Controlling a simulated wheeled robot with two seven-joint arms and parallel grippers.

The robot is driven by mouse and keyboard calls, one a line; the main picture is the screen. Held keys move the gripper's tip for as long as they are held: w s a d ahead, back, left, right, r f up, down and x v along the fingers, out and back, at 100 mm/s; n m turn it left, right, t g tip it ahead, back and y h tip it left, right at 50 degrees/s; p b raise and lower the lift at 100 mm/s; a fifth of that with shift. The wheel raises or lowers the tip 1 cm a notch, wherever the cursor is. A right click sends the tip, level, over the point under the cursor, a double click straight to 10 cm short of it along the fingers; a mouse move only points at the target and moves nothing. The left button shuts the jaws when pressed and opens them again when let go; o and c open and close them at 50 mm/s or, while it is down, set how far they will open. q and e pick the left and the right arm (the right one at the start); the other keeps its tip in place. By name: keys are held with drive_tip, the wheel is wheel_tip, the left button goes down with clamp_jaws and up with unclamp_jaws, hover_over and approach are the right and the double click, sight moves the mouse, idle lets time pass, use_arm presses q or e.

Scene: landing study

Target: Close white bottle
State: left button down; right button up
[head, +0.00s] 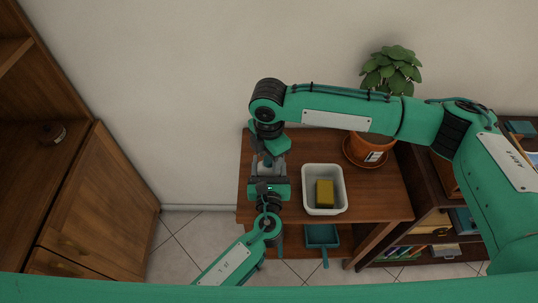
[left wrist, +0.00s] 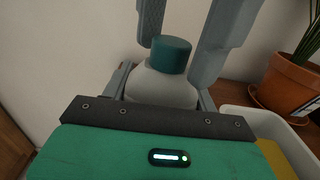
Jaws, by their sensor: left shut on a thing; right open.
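The white bottle (left wrist: 160,86) stands upright with a teal cap (left wrist: 170,54) on its top. In the head view the bottle (head: 265,168) is small and partly hidden between my two grippers, at the left of the wooden table. My left gripper (head: 267,170) is shut on the bottle's body, with one finger on each side in the left wrist view. My right gripper (left wrist: 180,52) reaches down from above, its fingers open on either side of the cap. I cannot tell whether they touch the cap, or whether it is fully tightened.
A white tub (head: 309,207) holding a yellow block (head: 324,193) stands right of the bottle on the wooden table (head: 376,200). A plant in a terracotta pot (head: 371,148) stands behind it. A teal dustpan-like thing (head: 322,236) is lower down. A wooden cabinet (head: 97,205) is at left.

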wheel_tip(320, 180, up, 12)
idle(0.4)
use_arm(q)
drive_tip(key=shift+c, duration=1.6)
unclamp_jaws()
drive_tip(key=shift+s, duration=0.1)
use_arm(e)
drive_tip(key=shift+f, duration=0.1)
use_arm(q)
drive_tip(key=s+b, duration=0.1)
drive_tip(key=s, duration=1.2)
drive_tip(key=shift+s+b, duration=0.35)
drive_tip(key=shift+b, duration=0.05)
use_arm(e)
drive_tip(key=shift+f, duration=0.85)
